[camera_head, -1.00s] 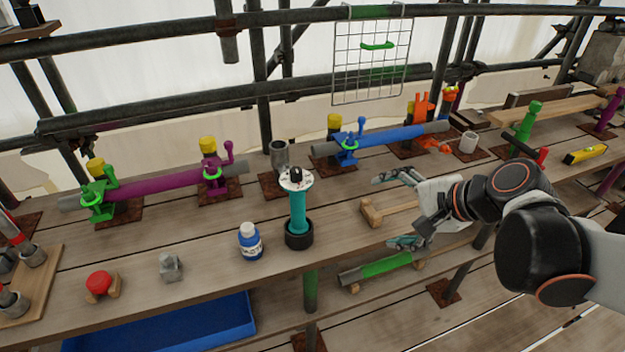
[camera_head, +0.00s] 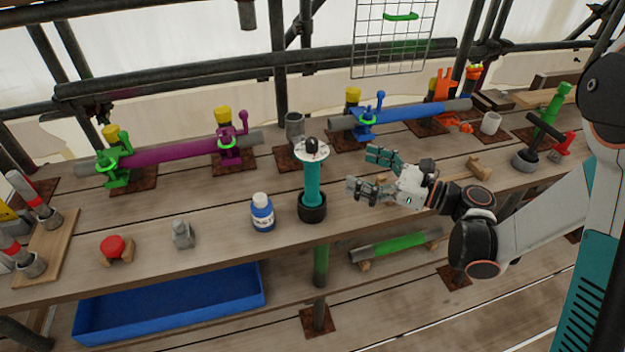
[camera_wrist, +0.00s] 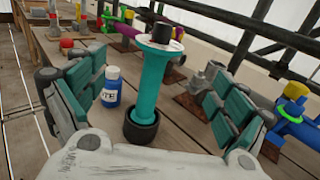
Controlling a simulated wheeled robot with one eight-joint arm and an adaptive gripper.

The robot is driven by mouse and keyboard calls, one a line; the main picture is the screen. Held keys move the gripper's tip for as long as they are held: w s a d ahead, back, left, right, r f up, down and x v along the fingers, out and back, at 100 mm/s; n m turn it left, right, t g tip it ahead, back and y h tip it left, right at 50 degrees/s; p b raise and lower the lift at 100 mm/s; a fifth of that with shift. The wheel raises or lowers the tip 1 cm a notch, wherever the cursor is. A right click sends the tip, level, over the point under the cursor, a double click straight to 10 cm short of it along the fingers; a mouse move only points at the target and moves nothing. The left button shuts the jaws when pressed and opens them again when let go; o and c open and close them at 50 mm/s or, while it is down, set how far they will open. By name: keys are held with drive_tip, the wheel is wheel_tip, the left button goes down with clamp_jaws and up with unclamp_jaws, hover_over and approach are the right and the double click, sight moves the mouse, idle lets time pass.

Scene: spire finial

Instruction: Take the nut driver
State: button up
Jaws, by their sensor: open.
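The nut driver, as I take it, is the upright teal tool (camera_head: 313,183) with a white disc and black knob on top. Its foot is in a black cup-like base (camera_head: 312,208) on the upper plank. It also shows in the wrist view (camera_wrist: 152,85), between my spread fingers and beyond the palm. My gripper (camera_head: 364,173) is open and empty, just right of the teal shaft, with its fingers pointing left toward it. I see no contact with the tool.
A blue-labelled bottle (camera_head: 262,213) stands close left of the tool. A grey pipe cup (camera_head: 295,127) is behind it. Blue clamped pipe (camera_head: 415,112) and purple clamped pipe (camera_head: 180,152) line the back. A wooden rest (camera_head: 479,168) lies to the right.

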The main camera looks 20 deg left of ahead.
sight(318, 152)
drive_tip(key=b+x, duration=0.1)
drive_tip(key=x, duration=0.6)
drive_tip(key=shift+a, duration=0.1)
drive_tip(key=shift+b+x, duration=1.1)
drive_tip(key=shift+x, duration=1.85)
drive_tip(key=shift+r, duration=0.25)
drive_tip(key=c, duration=2.2)
